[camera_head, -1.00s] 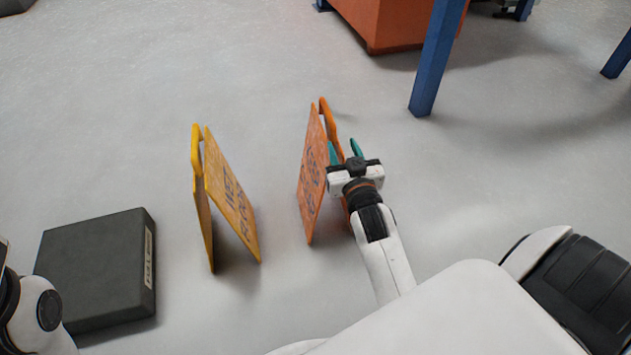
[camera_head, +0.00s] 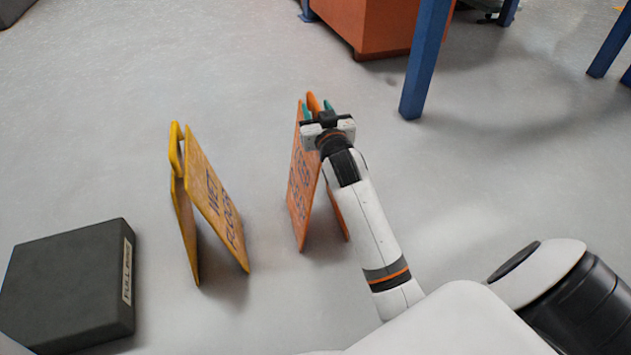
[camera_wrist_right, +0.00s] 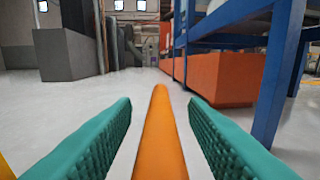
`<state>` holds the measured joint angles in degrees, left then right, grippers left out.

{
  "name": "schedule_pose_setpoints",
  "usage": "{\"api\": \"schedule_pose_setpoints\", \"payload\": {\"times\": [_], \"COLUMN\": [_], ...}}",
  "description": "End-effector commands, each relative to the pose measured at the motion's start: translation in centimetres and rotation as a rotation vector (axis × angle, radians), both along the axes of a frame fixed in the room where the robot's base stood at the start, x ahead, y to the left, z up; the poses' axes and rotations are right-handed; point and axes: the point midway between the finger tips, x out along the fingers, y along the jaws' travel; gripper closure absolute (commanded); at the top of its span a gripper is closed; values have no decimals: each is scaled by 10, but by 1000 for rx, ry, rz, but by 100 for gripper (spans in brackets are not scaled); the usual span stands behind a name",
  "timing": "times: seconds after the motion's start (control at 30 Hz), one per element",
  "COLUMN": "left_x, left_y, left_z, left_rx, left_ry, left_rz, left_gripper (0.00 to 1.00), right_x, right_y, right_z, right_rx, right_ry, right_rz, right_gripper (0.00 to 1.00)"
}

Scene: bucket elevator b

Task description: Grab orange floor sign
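The orange floor sign (camera_head: 301,190) stands upright on the floor as a folded A-frame near the middle of the head view. My right gripper (camera_head: 317,108) is at its top edge and hides part of it. In the right wrist view, the sign's orange top bar (camera_wrist_right: 160,135) runs between the two green finger pads (camera_wrist_right: 160,125). The pads are open, with a gap on each side of the bar. My left gripper is not in view.
A yellow wet floor sign (camera_head: 214,200) stands to the left. A dark box (camera_head: 65,285) lies at the lower left. A blue post (camera_head: 424,65) and an orange machine base (camera_head: 375,25) stand at the back. Open floor lies between.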

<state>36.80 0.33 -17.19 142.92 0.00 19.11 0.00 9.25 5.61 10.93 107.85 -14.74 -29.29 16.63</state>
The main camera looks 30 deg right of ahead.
Motion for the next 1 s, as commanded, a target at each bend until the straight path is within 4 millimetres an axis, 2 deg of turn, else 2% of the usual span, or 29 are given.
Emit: {"api": "schedule_pose_setpoints", "payload": {"times": [0.2,0.47,1.0], "left_x": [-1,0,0], "left_y": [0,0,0], "left_z": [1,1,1], "left_rx": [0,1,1], "left_ry": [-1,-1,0], "left_rz": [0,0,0], "left_gripper": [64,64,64], "right_x": [1,0,0], "right_y": [0,0,0], "right_z": [1,0,0], "right_rx": [0,0,0], "right_ry": [0,0,0], "right_rz": [0,1,1], "right_gripper": [60,100,100]}}
